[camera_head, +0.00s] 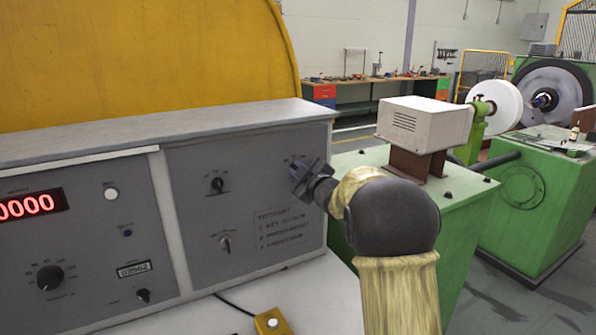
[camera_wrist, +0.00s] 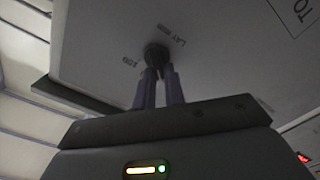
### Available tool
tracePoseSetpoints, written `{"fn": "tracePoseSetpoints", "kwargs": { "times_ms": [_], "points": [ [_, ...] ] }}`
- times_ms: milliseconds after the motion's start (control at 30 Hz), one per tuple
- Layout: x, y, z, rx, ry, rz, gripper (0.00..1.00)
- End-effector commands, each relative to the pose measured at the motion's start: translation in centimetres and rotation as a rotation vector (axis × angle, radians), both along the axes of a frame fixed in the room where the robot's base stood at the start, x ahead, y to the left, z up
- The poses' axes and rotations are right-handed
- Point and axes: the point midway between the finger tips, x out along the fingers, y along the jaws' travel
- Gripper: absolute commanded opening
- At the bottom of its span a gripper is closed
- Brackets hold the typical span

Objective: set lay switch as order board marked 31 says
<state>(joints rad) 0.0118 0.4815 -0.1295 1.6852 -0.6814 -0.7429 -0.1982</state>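The lay switch (camera_wrist: 156,54) is a small dark rotary knob on a grey panel, with a label reading about "LAY" beside it and more small lettering on its other side. My gripper (camera_wrist: 160,70) has its two fingers close together at the knob, one on each side of its grip bar, and appears shut on it. In the head view my gripper (camera_head: 298,172) is at the upper right of the grey panel (camera_head: 190,155) and hides most of the switch. Which setting the switch points to cannot be read. I see no order board marked 31.
Other knobs (camera_head: 217,185) (camera_head: 225,244) sit left on the same panel. Printed text (camera_head: 284,228) is below the switch. A red digital display (camera_head: 30,206) is far left. A yellow button box (camera_head: 271,322) lies below. Green machinery (camera_head: 460,215) stands right.

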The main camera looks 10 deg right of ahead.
Motion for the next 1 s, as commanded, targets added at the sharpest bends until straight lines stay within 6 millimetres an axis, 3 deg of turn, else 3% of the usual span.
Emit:
{"fn": "tracePoseSetpoints", "kwargs": {
  "times_ms": [33, 100, 533, 667, 1000],
  "points": [
    [0.0, 0.0, -0.1, 0.000, 0.001, 0.000, 0.22],
    [0.0, 0.0, -0.1, 0.001, 0.002, 0.000, 0.32],
    [-0.8, -0.3, 0.0, 0.001, 0.000, -0.001, 0.32],
    [-2.5, -0.9, -0.1, 0.001, -0.001, -0.001, 0.32],
    [-8.9, -3.0, -0.1, 0.001, -0.001, -0.003, 0.32]
  ]
}}
